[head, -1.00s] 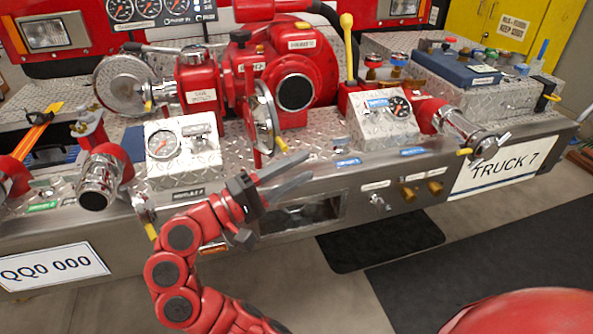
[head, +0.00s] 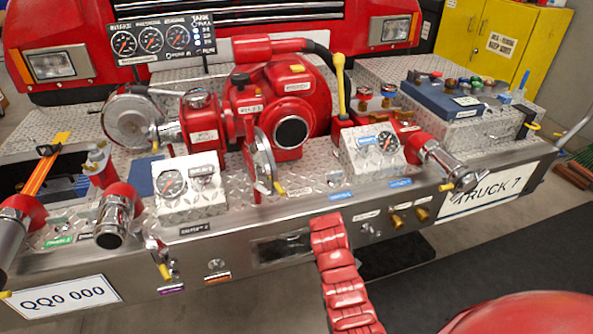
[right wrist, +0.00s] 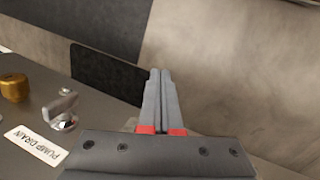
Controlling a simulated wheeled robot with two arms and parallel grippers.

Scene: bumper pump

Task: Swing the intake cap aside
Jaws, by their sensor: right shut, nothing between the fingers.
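A chrome round cap (head: 262,160) with a small yellow tab stands nearly edge-on in the head view. It sits just left of and in front of the open dark round port (head: 290,132) on the red pump (head: 270,100). I take it for the intake cap. A second chrome disc (head: 130,122) is at the left. My right gripper (right wrist: 160,75) shows in the right wrist view, shut and empty, with the PUMP DRAIN knob (right wrist: 62,110) to its left. In the head view it is hidden. My left gripper is in neither view.
The steel bumper carries gauge boxes (head: 188,192), brass fittings (head: 400,222) and a chrome outlet (head: 455,170) at right. A red segmented form (head: 340,270), probably my arm, rises in front of the bumper. Open floor lies ahead of the bumper at right.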

